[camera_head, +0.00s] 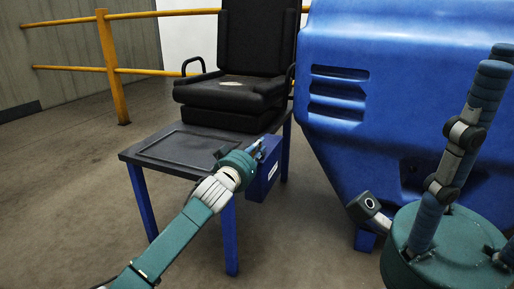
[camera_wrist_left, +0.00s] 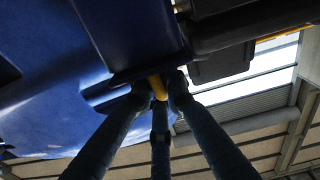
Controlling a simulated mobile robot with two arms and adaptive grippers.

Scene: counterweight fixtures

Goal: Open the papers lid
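A dark blue box (camera_head: 263,172) with a white label hangs at the side of the low black table, at its front right corner. It is likely the papers box; its lid cannot be made out clearly. My left gripper (camera_head: 257,147) is at the top of this box, its fingers overlapping the upper edge. In the left wrist view the fingertips (camera_wrist_left: 161,85) come close together beneath a blue surface (camera_wrist_left: 125,30), with a short yellow piece (camera_wrist_left: 157,87) showing between them. I cannot tell whether they hold it.
A black seat (camera_head: 235,92) stands on the black table (camera_head: 165,147) with blue legs. A large blue housing (camera_head: 400,80) stands to the right. A yellow railing (camera_head: 108,68) runs behind. The floor at left is clear.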

